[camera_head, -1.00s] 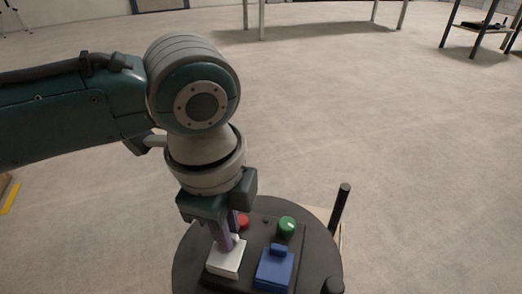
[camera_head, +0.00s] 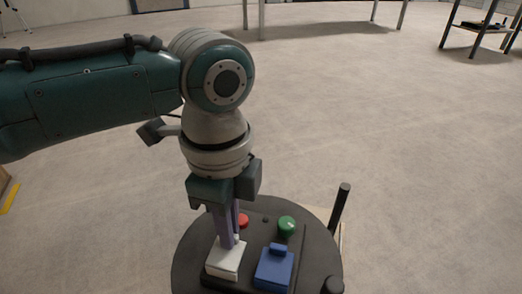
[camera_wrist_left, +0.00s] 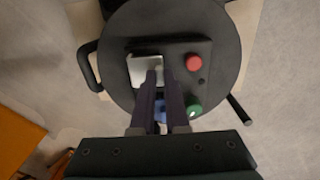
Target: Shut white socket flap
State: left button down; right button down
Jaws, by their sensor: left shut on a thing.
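The white socket flap (camera_head: 224,263) is on a black panel on the round table, left of the blue socket flap (camera_head: 273,270). My left gripper (camera_head: 231,243) points down at the white flap's far edge, its purple fingers closed on its raised tab. In the left wrist view the white flap (camera_wrist_left: 142,71) lies just beyond and left of the fingertips (camera_wrist_left: 160,80), and the blue flap is mostly hidden behind the fingers. The white flap looks flat or nearly flat; its exact angle cannot be told. My right gripper is not in view.
A green knob (camera_head: 286,225) and a red button (camera_head: 242,220) sit behind the flaps. The dark round table (camera_head: 322,245) has an upright black handle (camera_head: 340,208) at its right. Open floor surrounds it.

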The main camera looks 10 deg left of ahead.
pick_arm(q)
jog(key=c, duration=0.9)
grip_release()
jog(key=shift+r, duration=0.1)
notch_tip(320, 180, up, 10)
jog(key=p, duration=0.6)
jog(key=shift+w, duration=0.1)
